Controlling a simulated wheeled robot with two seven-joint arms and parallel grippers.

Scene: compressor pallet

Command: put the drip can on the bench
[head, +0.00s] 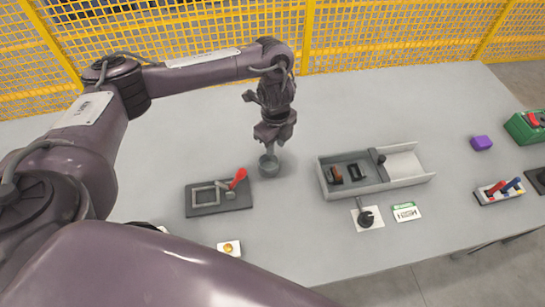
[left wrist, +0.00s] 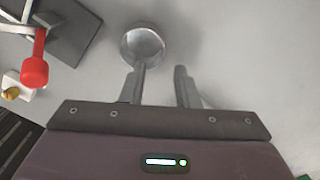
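The drip can (head: 268,167) is a small grey metal cup, upright on or just above the bench (head: 320,110); I cannot tell which. My left gripper (head: 273,148) points down right above it. In the left wrist view, the can (left wrist: 143,46) shows its round open mouth at the tip of the left-hand finger. The two fingers of my left gripper (left wrist: 160,72) stand apart with a clear gap, and the can is not between them. The left-hand finger overlaps the can's rim; I cannot tell if they touch. My right gripper is not in view.
A dark plate with a red-handled clamp (head: 220,194) lies left of the can. A grey tray (head: 400,182) with small parts is at the right. A black knob on a white plate (head: 367,216) stands in front of it. The bench behind is clear up to the yellow fence.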

